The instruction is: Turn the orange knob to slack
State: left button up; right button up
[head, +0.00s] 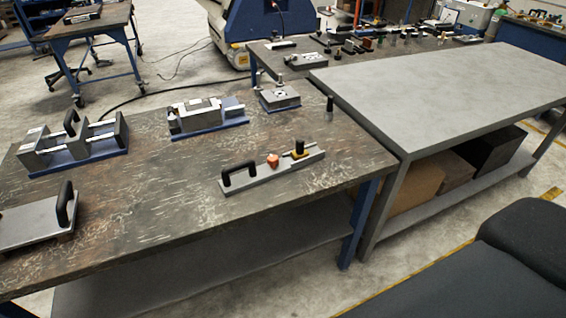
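The orange knob (272,161) sits upright on a long light-grey bar (262,180) that lies on the worn dark workbench (150,210), near its right end. A black handle (239,177) stands on the left end of the bar. A black knob with a yellowish base (299,149) stands to the right of the orange knob. I cannot tell the knob's turned position at this size. Neither of my grippers is in view.
Blue-based fixtures (207,120) and (75,150) stand along the back and left of the bench. A grey plate with a black handle (35,222) lies at front left. A bare grey table (440,85) adjoins on the right. The bench front is clear.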

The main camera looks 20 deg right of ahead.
aim_at(272, 160)
jog(key=i+j+z, duration=0.1)
jog(key=z, duration=0.8)
